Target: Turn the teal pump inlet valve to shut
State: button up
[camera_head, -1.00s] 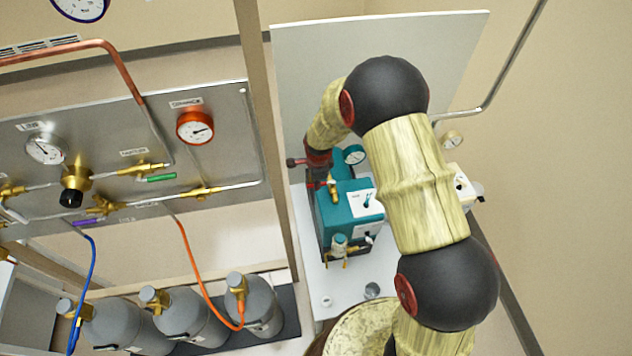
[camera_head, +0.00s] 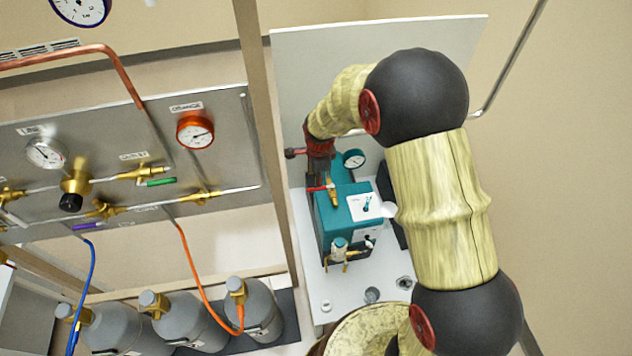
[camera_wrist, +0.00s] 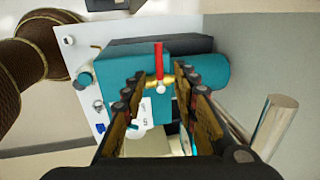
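The teal pump (camera_head: 335,215) stands on a white bench, and it also shows in the wrist view (camera_wrist: 120,65). Its inlet valve (camera_head: 333,192) is a small brass body with a red lever (camera_wrist: 159,62). In the wrist view the lever points up the picture, roughly across the brass body (camera_wrist: 165,80). My gripper (camera_wrist: 160,76) is open, with a finger on each side of the valve and the lever standing in the gap ahead. I cannot tell whether either finger touches it. In the head view my gripper (camera_head: 318,175) is dark and small, just above the valve.
A gauge (camera_head: 354,158) sits beside the pump's top. A clear-bowled fitting (camera_head: 340,246) is at the pump's front. A grey panel (camera_head: 205,135) with gauges and gas cylinders (camera_head: 190,318) stand left, past a beige post (camera_head: 265,130). A metal cylinder (camera_wrist: 276,125) is right in the wrist view.

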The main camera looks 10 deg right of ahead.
jog(key=r, duration=0.3)
jog(key=shift+s+r, duration=0.35)
dwell(0.6)
jog(key=s+d+r+n+t+b, duration=0.1)
jog(key=s+d+r+n+b, duration=0.1)
jog(key=s+n+b, duration=0.3)
jog(key=s+d+r+n+t+b, duration=0.1)
jog(key=s+r+n+b, duration=0.3)
jog(key=s, duration=1)
jog(key=s+d+r+n+t+b, duration=0.1)
jog(key=s+d+r+n+b, duration=0.2)
jog(key=s+n+b, duration=0.5)
jog(key=shift+s+n, duration=0.6)
jog(key=shift+s, duration=0.65)
